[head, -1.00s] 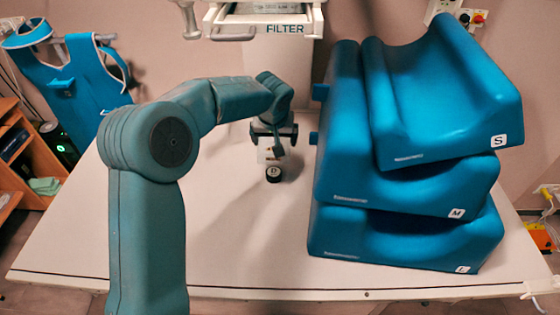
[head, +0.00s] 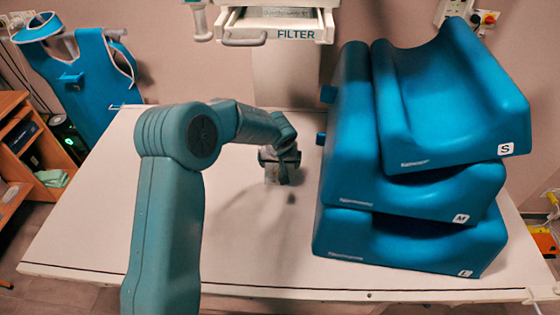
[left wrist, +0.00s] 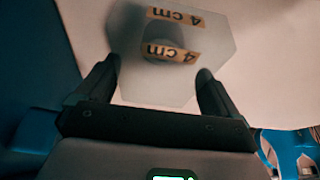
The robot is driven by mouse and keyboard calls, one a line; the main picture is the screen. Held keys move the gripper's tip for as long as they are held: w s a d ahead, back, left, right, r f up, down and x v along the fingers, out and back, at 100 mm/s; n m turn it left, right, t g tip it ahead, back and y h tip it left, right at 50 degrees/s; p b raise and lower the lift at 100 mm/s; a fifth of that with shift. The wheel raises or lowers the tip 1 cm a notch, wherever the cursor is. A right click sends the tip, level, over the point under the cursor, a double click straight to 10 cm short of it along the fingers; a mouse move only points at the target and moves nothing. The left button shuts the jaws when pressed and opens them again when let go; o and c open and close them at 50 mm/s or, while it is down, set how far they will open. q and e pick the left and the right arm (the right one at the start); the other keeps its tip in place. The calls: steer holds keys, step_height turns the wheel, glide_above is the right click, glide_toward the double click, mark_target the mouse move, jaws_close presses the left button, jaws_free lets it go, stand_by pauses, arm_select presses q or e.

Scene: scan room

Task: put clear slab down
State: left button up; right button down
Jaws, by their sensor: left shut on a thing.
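The clear slab is a see-through plate with cut corners and tan "4 cm" labels. It fills the upper middle of the left wrist view (left wrist: 212,40). My left gripper (left wrist: 160,72) is shut on it, with one dark finger at each side. A dark round shape shows dimly through the slab; I cannot tell whether it lies below or touches it. In the head view my left gripper (head: 279,163) is over the middle of the white table (head: 120,230), left of the blue cushions. The slab is mostly hidden there. My right gripper is not in view.
Blue stacked cushions marked S, M and L (head: 395,240) stand close on the right of the table. A white drawer marked FILTER (head: 275,30) is at the back. The table's left and front parts are clear. A blue apron (head: 80,75) hangs at the far left.

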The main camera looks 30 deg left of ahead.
arm_select(q)
steer(key=shift+b, duration=0.3)
steer(key=o, duration=1.1)
steer(key=shift+d, duration=0.1)
steer(key=shift+f, duration=0.1)
steer(key=shift+r+p, duration=0.4)
steer(key=shift+p, duration=0.1)
steer(key=b+v, duration=0.2)
steer(key=v, duration=0.9)
steer(key=shift+s+d+r, duration=0.15)
steer(key=shift+s+r, duration=0.05)
steer(key=shift+r, duration=0.05)
